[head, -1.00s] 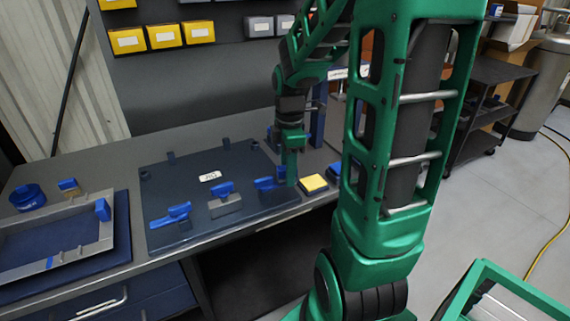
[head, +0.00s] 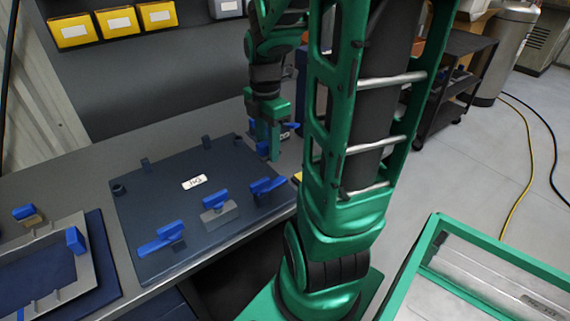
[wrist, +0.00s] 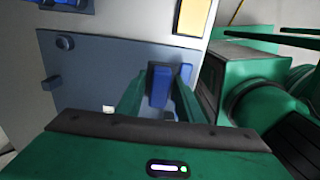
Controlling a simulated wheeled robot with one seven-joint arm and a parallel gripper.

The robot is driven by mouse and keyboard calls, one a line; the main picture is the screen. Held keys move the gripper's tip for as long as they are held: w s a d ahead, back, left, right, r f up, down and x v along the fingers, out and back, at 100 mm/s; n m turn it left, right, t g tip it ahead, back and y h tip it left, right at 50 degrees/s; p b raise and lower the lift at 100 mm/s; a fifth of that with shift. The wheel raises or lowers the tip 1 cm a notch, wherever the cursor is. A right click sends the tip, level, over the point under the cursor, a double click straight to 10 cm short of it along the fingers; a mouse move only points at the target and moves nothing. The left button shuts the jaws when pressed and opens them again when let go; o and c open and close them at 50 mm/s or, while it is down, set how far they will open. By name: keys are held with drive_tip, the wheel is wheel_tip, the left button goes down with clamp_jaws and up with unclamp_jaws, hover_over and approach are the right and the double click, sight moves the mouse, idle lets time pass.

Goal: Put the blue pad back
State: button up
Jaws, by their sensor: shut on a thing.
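My gripper (head: 268,152) is over the right rear part of the dark blue plate (head: 150,197). It is shut on a small blue piece, which I take to be the blue pad (wrist: 158,86), standing between the fingers in the wrist view. The fingers partly hide it in the head view. The plate also shows in the wrist view (wrist: 105,75) below the gripper. Three blue-handled clamps sit along the plate's front: left (head: 160,238), middle (head: 217,207) and right (head: 267,186).
A grey frame (head: 95,270) on a blue mat lies at the left. Several yellow bins (head: 115,20) hang behind the bench. A yellow-topped block (wrist: 193,17) shows beside the plate. A green-edged cart (head: 470,235) stands at the lower right. Bench behind the plate is mostly clear.

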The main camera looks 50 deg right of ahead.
hover_over(289, 165)
wheel_tip(289, 165, down, 7)
drive_tip(key=shift+w+d+f, duration=0.1)
drive_tip(key=shift+w+d, duration=0.05)
drive_tip(key=shift+f, duration=1.7)
drive_tip(key=shift+f, duration=0.6)
drive_tip(key=o, duration=1.2)
drive_tip(key=shift+c, duration=0.2)
drive_tip(key=shift+o, duration=0.3)
drive_tip(key=shift+f, duration=0.1)
